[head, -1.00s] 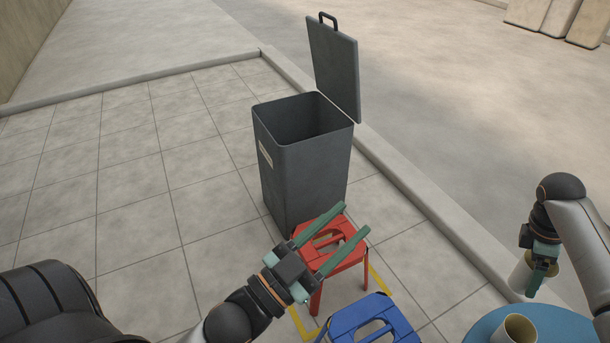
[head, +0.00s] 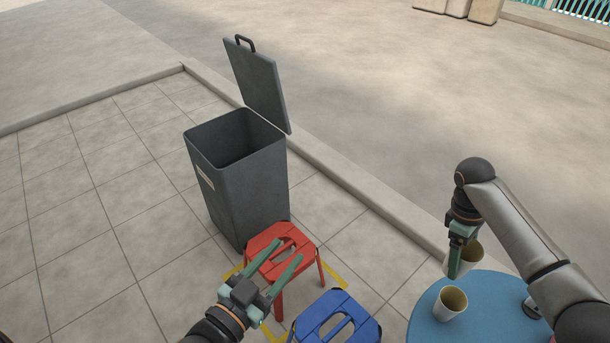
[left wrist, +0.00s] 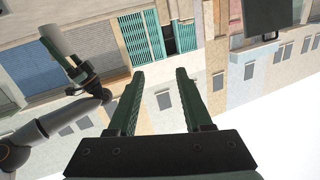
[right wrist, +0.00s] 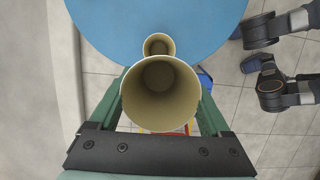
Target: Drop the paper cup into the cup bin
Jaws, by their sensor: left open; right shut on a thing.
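My right gripper (head: 456,257) is shut on a paper cup (head: 470,261), held at the far edge of the blue round table. In the right wrist view the cup (right wrist: 160,94) sits between the fingers, its open mouth facing the camera, and it looks empty. A second paper cup (head: 450,303) stands upright on the table; it also shows in the right wrist view (right wrist: 159,45). The cup bin (head: 240,180) is a tall dark grey bin with its lid (head: 258,84) raised, at centre left. My left gripper (head: 288,258) is open and empty, above the stools.
The blue round table (head: 480,322) is at the lower right. A red stool (head: 268,245) stands in front of the bin, and a blue stool (head: 335,322) stands nearer. A low kerb (head: 350,178) runs behind the bin. The tiled floor (head: 90,230) left of the bin is clear.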

